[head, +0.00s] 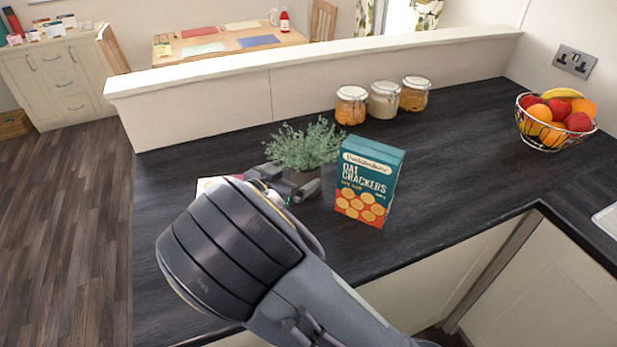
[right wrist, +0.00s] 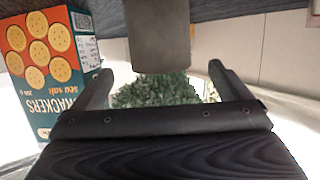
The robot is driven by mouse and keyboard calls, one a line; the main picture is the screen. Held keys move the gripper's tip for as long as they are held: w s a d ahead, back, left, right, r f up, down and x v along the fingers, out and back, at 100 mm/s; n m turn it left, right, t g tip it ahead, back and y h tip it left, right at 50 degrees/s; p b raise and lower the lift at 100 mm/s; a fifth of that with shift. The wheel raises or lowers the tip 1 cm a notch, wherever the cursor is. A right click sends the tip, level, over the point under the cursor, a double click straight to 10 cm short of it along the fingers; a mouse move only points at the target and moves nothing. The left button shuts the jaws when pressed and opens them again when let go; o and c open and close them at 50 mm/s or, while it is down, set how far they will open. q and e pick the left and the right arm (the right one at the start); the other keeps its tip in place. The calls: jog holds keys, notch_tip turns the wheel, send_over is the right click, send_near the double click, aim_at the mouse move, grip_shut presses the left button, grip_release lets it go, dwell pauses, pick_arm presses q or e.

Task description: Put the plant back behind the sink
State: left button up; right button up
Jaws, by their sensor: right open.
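The plant is a bushy green herb (head: 303,145) in a brown-grey pot (head: 306,177), upright on the dark worktop. My right gripper (head: 292,182) is open at the pot's near left side. In the right wrist view, the pot (right wrist: 158,40) and the leaves (right wrist: 155,90) appear upside down between the two spread fingers (right wrist: 160,70). I cannot tell whether a finger touches the pot. A pale rim at the right edge (head: 607,219) may be part of the sink; most of it is out of frame. My left gripper is not in view.
An oat crackers box (head: 369,182) stands close to the right of the pot, also near a finger in the right wrist view (right wrist: 45,60). Jars (head: 383,99) stand by the low wall (head: 310,88). A fruit basket (head: 556,121) sits at right. The worktop between (head: 460,150) is clear.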

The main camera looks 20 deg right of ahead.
aim_at(304, 167)
jog(key=p+x, duration=0.1)
jog(key=x, duration=0.4)
jog(key=shift+w+r+p, duration=0.1)
jog(key=shift+r+p, duration=0.1)
jog(key=shift+p, duration=0.15)
jog(key=c, duration=1.3)
jog(key=shift+c, duration=1.2)
jog(key=shift+r, duration=0.15)
